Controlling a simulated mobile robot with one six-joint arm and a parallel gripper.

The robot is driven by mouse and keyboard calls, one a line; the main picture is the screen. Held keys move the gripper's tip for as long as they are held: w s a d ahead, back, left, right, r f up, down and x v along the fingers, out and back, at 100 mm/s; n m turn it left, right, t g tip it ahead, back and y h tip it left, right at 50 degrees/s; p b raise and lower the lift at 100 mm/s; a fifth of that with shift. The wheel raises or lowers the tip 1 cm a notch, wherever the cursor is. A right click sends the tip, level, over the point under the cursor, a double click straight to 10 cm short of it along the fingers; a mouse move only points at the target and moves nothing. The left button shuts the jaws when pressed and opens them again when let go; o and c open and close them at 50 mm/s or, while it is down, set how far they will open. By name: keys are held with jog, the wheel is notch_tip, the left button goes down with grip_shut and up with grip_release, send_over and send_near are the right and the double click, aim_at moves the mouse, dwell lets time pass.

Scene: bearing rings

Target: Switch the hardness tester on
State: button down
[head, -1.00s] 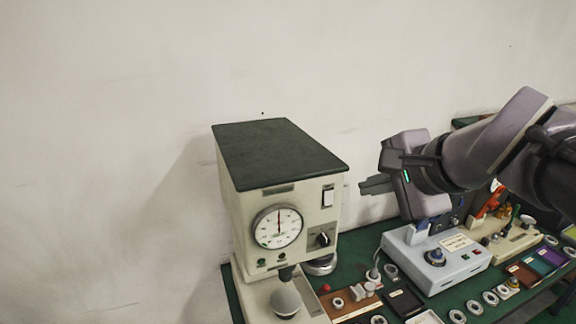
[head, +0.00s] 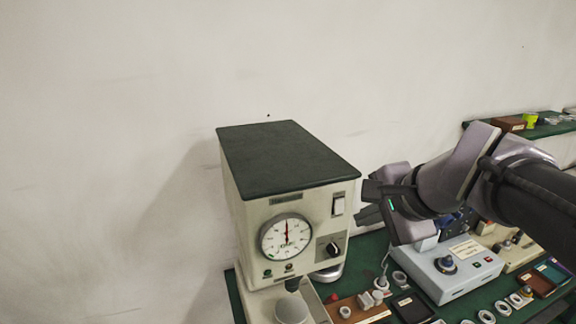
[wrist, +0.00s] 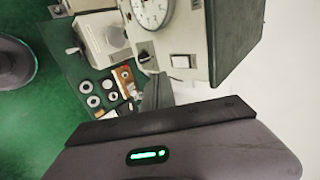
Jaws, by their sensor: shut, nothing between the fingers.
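The hardness tester (head: 236,212) is a cream box with a dark green top at the centre of the head view. Its front carries a round dial (head: 286,238), a white rocker switch (head: 338,205) at upper right and a black knob (head: 333,248) below that. The switch also shows in the wrist view (wrist: 181,61), beside the knob (wrist: 144,56). My gripper (head: 360,200) is shut and empty, just right of the tester's front, level with the switch. In the wrist view its dark fingers (wrist: 158,92) point toward the switch. I cannot tell if they touch the tester.
A pale blue-grey box with a knob (head: 455,272) stands right of the tester on the green bench. Several rings and small trays (head: 411,307) lie in front. A wall shelf (head: 545,130) is at far right. The wall behind is bare.

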aim_at(340, 208)
jog(key=w, duration=0.1)
jog(key=w+a+f, duration=0.1)
jog(key=w, duration=0.1)
jog(key=w+a+f, duration=0.1)
jog(key=w, duration=0.1)
jog(key=shift+w+f, duration=0.2)
jog(key=shift+w, duration=0.05)
jog(key=shift+w, duration=0.15)
jog(key=shift+r+p, duration=0.65)
jog(key=shift+r, duration=0.15)
